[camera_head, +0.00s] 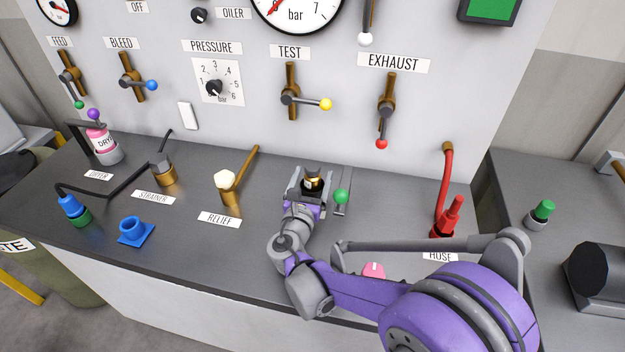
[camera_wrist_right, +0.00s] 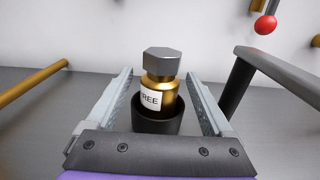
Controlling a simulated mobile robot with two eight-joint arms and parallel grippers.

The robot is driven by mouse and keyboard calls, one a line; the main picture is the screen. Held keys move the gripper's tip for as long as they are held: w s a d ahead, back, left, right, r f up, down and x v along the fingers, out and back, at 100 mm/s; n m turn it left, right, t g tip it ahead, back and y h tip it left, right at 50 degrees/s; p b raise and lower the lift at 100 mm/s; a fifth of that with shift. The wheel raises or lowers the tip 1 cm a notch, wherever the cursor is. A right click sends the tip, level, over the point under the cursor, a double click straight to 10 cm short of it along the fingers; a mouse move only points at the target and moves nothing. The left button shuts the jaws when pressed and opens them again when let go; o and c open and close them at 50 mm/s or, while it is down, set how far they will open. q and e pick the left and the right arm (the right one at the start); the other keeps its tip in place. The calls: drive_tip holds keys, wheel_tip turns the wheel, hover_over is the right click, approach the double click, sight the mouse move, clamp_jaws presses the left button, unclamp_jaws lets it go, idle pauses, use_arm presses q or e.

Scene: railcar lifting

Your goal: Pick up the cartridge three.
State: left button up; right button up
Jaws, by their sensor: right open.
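Cartridge three (camera_wrist_right: 162,92) is a brass cylinder with a dark grey hex head and a white label reading "REE", the rest of the word out of sight. It stands upright in a black cup (camera_wrist_right: 157,118). In the head view the cartridge (camera_head: 313,181) shows as a dark-topped brass piece at the bench's middle. My right gripper (camera_head: 310,178) is open, with one finger on each side of the cartridge. In the right wrist view the gripper (camera_wrist_right: 159,82) has gaps between its fingers and the cartridge. My left gripper is not in view.
A green-knobbed lever (camera_head: 341,196) stands just right of my right gripper. The brass relief valve (camera_head: 231,193) is to the left, and the red hose fitting (camera_head: 448,217) to the right. The panel (camera_head: 250,130) rises behind with several levers. A pink object (camera_head: 373,270) lies partly behind my arm.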

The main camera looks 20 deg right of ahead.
clamp_jaws()
drive_tip(key=shift+r, duration=0.1)
idle(0.4)
